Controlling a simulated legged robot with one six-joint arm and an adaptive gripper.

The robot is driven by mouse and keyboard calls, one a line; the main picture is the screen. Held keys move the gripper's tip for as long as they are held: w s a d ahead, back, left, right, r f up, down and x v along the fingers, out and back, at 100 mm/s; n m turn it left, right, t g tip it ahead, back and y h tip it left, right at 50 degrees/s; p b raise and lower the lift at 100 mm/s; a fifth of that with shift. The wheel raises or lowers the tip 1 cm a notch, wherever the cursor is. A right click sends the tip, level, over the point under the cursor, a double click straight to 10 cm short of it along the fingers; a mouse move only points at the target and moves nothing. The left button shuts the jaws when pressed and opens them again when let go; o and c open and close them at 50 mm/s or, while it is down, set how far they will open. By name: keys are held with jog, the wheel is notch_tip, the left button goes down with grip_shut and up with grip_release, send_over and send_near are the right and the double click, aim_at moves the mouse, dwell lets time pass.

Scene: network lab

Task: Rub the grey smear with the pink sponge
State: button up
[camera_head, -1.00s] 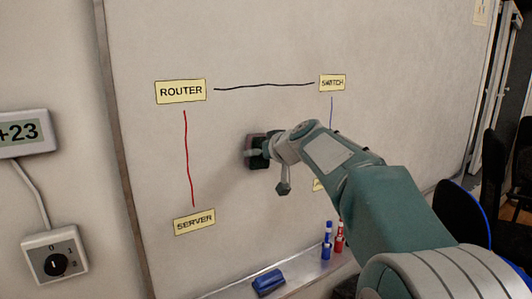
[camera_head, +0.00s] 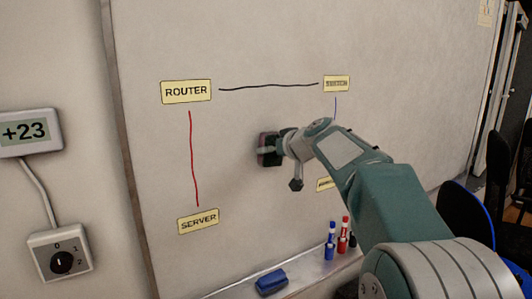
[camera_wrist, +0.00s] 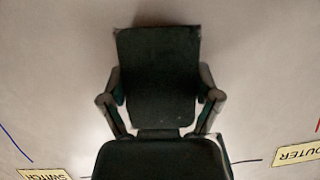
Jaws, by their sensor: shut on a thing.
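My gripper (camera_head: 270,151) is at the whiteboard, in the middle of the drawn network diagram, in the head view. In the wrist view my gripper (camera_wrist: 160,88) has a finger on each side of a dark block, which I take to be the sponge (camera_wrist: 157,62). The block looks nearly black there; only a dull reddish edge of the sponge (camera_head: 261,146) shows in the head view. It is close to the board; I cannot tell whether it touches. I cannot make out the grey smear; my gripper and its shadow may cover it.
The whiteboard (camera_head: 270,50) carries ROUTER (camera_head: 186,91), SWITCH (camera_head: 336,83) and SERVER (camera_head: 198,221) labels, with a red line (camera_head: 193,158) and black line (camera_head: 268,87). A blue eraser (camera_head: 271,283) and markers (camera_head: 330,245) stand on the ledge below.

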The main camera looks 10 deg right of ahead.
aim_at(255, 154)
jog(key=w+d, duration=0.2)
jog(key=d, duration=0.5)
jog(key=shift+w+d, duration=0.15)
jog(key=shift+w, duration=0.1)
dwell(0.4)
jog(key=shift+s+a, duration=0.3)
jog(key=shift+a, duration=0.75)
jog(key=shift+s+a, duration=0.25)
jog(key=shift+a, duration=0.8)
jog(key=shift+s+a, duration=0.4)
jog(key=shift+a, duration=0.75)
jog(key=shift+s+a, duration=0.45)
jog(key=shift+a, duration=0.7)
jog(key=shift+s+a, duration=0.4)
jog(key=shift+a, duration=0.75)
jog(key=shift+d, duration=0.1)
jog(key=shift+s+d, duration=0.25)
jog(key=shift+s, duration=0.45)
jog(key=shift+s+d, duration=0.25)
jog(key=shift+s, duration=0.45)
jog(key=shift+s+d, duration=0.2)
jog(key=shift+s, duration=0.55)
jog(key=shift+s+d, duration=0.25)
jog(key=shift+s, duration=0.45)
